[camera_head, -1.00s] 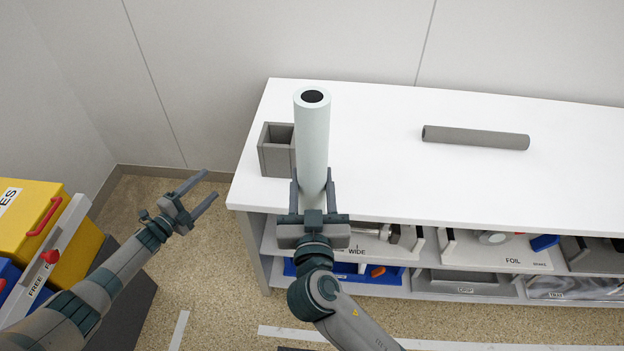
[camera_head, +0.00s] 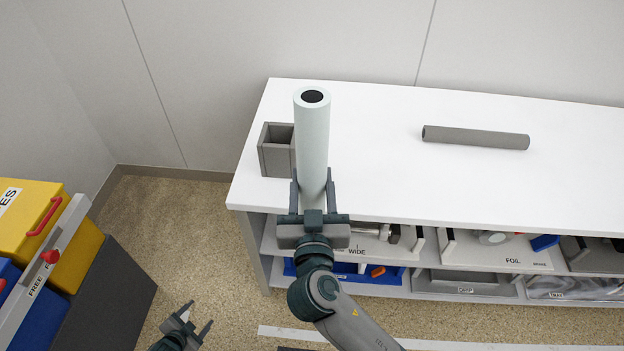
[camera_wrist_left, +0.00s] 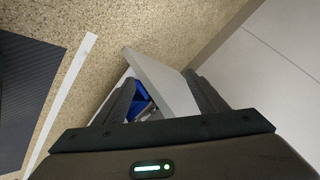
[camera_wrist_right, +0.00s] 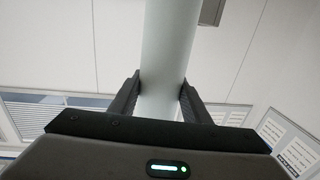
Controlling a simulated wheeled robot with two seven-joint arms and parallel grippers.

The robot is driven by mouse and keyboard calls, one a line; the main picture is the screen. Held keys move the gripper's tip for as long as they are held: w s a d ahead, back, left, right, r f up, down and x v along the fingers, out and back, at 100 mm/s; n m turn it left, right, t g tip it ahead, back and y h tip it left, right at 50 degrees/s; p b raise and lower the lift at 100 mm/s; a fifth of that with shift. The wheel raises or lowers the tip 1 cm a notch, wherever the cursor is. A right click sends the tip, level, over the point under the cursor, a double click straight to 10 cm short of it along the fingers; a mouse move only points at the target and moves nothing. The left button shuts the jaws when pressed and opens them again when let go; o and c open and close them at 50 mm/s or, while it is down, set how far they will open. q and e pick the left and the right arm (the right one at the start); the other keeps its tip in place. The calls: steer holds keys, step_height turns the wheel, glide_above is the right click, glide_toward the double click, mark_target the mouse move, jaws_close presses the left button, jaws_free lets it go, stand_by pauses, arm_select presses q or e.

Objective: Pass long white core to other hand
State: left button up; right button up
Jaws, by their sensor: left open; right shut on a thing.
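The long white core (camera_head: 312,135) stands upright in the head view, its dark open end at the top. My right gripper (camera_head: 312,190) is shut on its lower part, in front of the white table. In the right wrist view the core (camera_wrist_right: 168,50) runs up between the fingers (camera_wrist_right: 160,95), which touch both sides. My left gripper (camera_head: 194,320) is open and empty, low over the floor at the bottom of the head view, apart from the core. In the left wrist view its fingers (camera_wrist_left: 160,95) are spread, with the table's end beyond them.
The white table (camera_head: 380,180) holds a grey open box (camera_head: 275,157) behind the core and a grey tube (camera_head: 475,138) further right. Bins (camera_head: 480,250) fill the shelf below. Yellow and blue boxes (camera_head: 30,215) stand at the left. Floor between them is clear.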

arm_select(q)
steer(key=s+d+f+n+g, duration=0.2)
steer(key=s+d, duration=0.3)
steer(key=s, duration=0.6)
steer(key=s+d+f+n+g, duration=0.2)
steer(key=s+d+f, duration=0.3)
steer(key=s, duration=0.7)
steer(key=s+d+f+n+g, duration=0.2)
steer(key=s+d+f+g, duration=0.2)
steer(key=s, duration=0.8)
steer(key=shift+s+d+f, duration=0.2)
steer(key=shift+s+d, duration=0.05)
steer(key=shift+d, duration=0.3)
